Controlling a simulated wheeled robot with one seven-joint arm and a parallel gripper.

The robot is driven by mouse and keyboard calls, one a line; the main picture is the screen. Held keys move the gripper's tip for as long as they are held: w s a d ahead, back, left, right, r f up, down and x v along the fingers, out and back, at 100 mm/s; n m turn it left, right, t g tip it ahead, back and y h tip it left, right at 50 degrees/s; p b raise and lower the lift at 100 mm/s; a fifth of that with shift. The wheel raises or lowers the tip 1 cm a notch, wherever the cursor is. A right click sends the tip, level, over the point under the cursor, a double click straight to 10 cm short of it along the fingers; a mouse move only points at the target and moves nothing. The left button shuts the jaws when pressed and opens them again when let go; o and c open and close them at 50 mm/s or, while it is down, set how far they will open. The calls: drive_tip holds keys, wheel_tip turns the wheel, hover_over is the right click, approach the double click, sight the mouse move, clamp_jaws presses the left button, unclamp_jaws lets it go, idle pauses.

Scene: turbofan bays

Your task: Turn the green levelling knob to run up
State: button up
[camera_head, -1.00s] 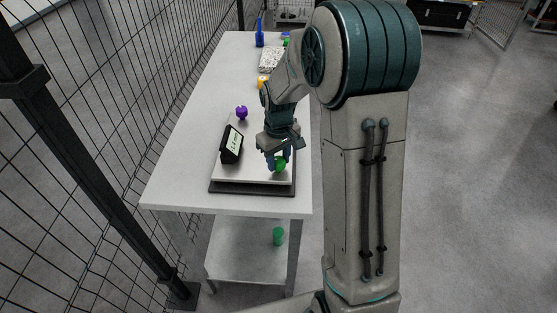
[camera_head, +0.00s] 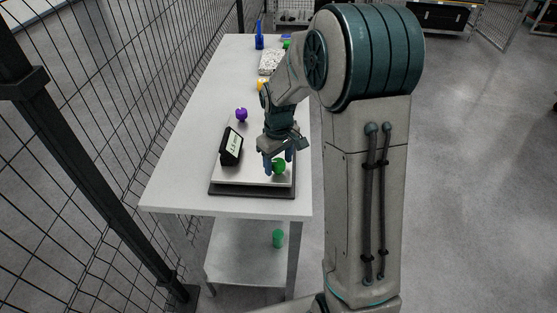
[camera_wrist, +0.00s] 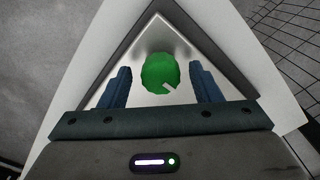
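The green levelling knob (camera_head: 279,167) sits on the near right part of a silver plate with a dark base (camera_head: 250,190). In the wrist view the green knob (camera_wrist: 160,73) is round with a ridged edge and a white mark at its lower right. My gripper (camera_head: 279,164) is above the knob. In the wrist view my gripper's blue fingers (camera_wrist: 160,85) stand apart on either side of the knob, with a gap on both sides. A black display (camera_head: 231,145) with a light screen stands on the plate's left side; its text is too small to read.
An orange item (camera_head: 262,85), a speckled block (camera_head: 270,62) and a blue item (camera_head: 259,40) are farther back on the table (camera_head: 205,100). A green cylinder (camera_head: 278,238) stands on the lower shelf. A mesh fence runs along the left.

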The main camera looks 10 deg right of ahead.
sight(278, 162)
wheel_tip(278, 162, up, 14)
drive_tip(key=b, duration=0.1)
idle(0.5)
drive_tip(key=shift+f, duration=0.1)
drive_tip(key=s+f+m+t, duration=0.1)
drive_tip(key=s+m+t, duration=0.2)
drive_tip(key=s, duration=1.8)
drive_tip(key=m, duration=0.2)
drive_tip(key=shift+s+f+m, duration=0.25)
drive_tip(key=shift+f+m, duration=0.05)
drive_tip(key=shift+f, duration=0.1)
idle(0.4)
